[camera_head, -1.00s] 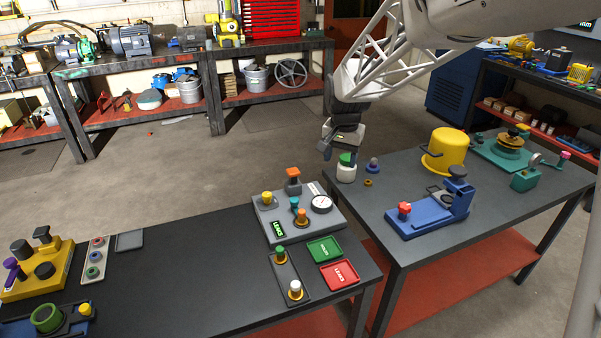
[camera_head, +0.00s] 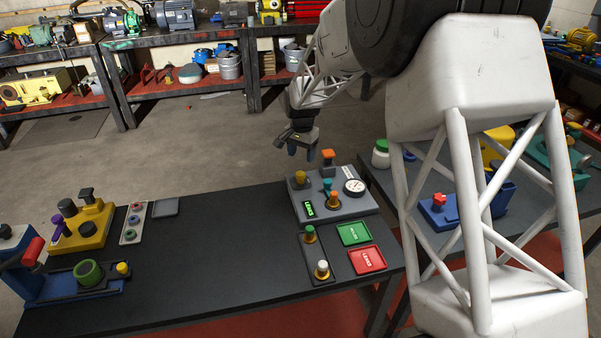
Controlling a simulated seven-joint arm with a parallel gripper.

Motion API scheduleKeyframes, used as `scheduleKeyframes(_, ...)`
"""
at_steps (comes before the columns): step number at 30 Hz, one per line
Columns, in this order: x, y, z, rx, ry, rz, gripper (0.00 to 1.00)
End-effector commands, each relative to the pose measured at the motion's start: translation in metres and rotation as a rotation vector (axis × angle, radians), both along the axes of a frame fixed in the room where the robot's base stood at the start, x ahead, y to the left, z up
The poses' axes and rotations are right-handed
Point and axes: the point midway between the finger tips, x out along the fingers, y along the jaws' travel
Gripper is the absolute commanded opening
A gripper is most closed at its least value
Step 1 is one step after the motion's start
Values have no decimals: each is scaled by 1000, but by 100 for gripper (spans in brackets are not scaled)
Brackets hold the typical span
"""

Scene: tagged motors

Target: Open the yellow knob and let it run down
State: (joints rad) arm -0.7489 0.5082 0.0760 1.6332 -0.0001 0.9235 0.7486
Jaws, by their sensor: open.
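A grey test panel (camera_head: 352,206) stands at the right end of the near table. It bears a yellow knob (camera_head: 301,177), an orange knob (camera_head: 328,155), a blue-topped part (camera_head: 327,184), another orange-topped part (camera_head: 333,199), a white dial gauge (camera_head: 354,186) and a small green-lit display (camera_head: 308,208). Another yellow knob (camera_head: 123,269) is on a blue fixture at the left. My gripper (camera_head: 301,153) hangs fingers down, open and empty, above and behind the panel's yellow knob. It is apart from the knob. The needle reading and display text are too small to read surely.
A green tray (camera_head: 354,233), a red tray (camera_head: 367,260) and a dark block with green-topped and white-topped parts (camera_head: 322,270) lie in front of the panel. The near table's middle is clear.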

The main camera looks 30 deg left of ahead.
Motion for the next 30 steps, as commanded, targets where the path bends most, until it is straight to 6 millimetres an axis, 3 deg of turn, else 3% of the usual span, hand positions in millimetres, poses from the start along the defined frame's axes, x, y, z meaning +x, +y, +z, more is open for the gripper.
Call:
scheduleKeyframes(17,-1,4,-6,-1,1,0,61)
scheduleKeyframes(30,-1,3,-50,-2,2,0,61)
